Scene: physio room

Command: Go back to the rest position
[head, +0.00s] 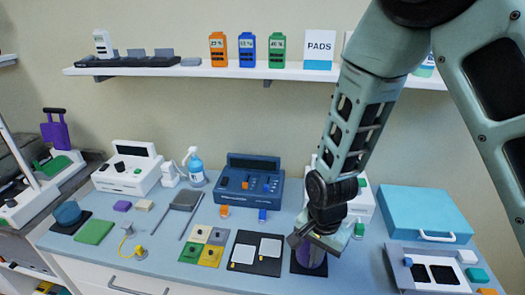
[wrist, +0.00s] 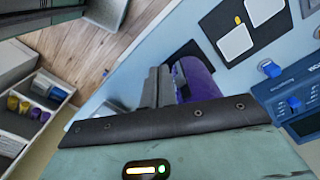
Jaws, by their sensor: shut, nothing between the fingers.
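My gripper (head: 303,241) is at the front of the table, right of the middle, pointing down in the head view. In the wrist view its fingers (wrist: 158,86) are together with nothing between them. A purple rounded object (head: 312,263) stands on a dark mat (head: 298,268) just below and beside my gripper. It also shows in the wrist view (wrist: 198,78), right beside the fingers and partly hidden by them. I cannot tell whether the fingers touch it. My arm hangs down from the upper right.
A blue device (head: 250,180) and a white device (head: 128,168) stand at the back of the table (head: 160,235). A black board with white pads (head: 257,252) lies left of my gripper. A teal case (head: 425,213) and a grey tray (head: 432,262) are at right. A shelf (head: 270,72) runs above.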

